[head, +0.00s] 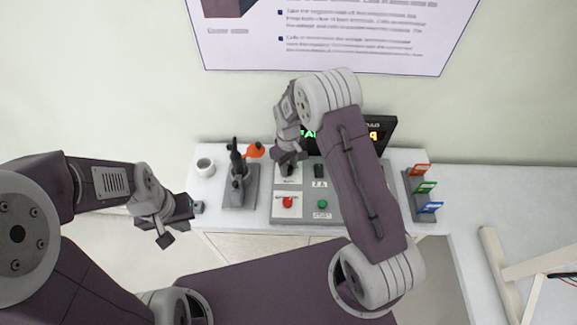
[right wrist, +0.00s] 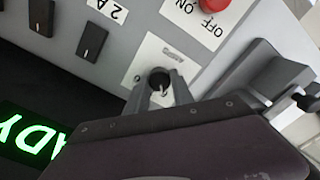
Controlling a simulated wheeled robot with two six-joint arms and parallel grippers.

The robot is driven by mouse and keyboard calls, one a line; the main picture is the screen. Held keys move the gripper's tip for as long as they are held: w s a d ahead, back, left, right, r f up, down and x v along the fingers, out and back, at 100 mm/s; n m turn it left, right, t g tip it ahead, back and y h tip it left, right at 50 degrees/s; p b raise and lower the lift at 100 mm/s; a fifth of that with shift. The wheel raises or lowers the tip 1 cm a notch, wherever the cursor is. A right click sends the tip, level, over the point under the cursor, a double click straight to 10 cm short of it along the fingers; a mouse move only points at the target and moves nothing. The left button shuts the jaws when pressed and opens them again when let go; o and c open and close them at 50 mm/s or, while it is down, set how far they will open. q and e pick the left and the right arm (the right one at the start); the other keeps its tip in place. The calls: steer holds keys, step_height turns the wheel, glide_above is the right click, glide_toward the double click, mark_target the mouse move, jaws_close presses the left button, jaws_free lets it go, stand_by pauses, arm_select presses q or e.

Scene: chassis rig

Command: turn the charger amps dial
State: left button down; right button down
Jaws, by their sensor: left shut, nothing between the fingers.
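The charger panel (head: 277,213) is a grey box on the table, partly hidden by my right arm. A black rectangular knob (head: 319,171) sits beside a "2 A" label; it also shows in the right wrist view (right wrist: 92,42), upright on the panel face. My right gripper (head: 290,168) is at the panel's upper left. My left gripper (head: 198,207) is shut and empty, left of the panel.
The panel has a red button (head: 288,202) and a green button (head: 322,204). A dark stand with an orange part (head: 253,150) is left of it, then a white cup (head: 205,167). A rack with coloured cards (head: 425,187) is at right. A lit display (head: 375,135) is behind.

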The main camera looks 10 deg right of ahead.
mark_target(289, 168)
steer(key=shift+m, duration=0.3)
steer(key=m, duration=0.3)
steer(key=shift+m, duration=2.5)
steer(key=c, duration=1.1)
jaws_free()
steer(key=shift+s+r, duration=0.1)
steer(key=shift+s, duration=0.05)
step_height(289, 168, up, 9)
steer(key=shift+b, duration=0.45)
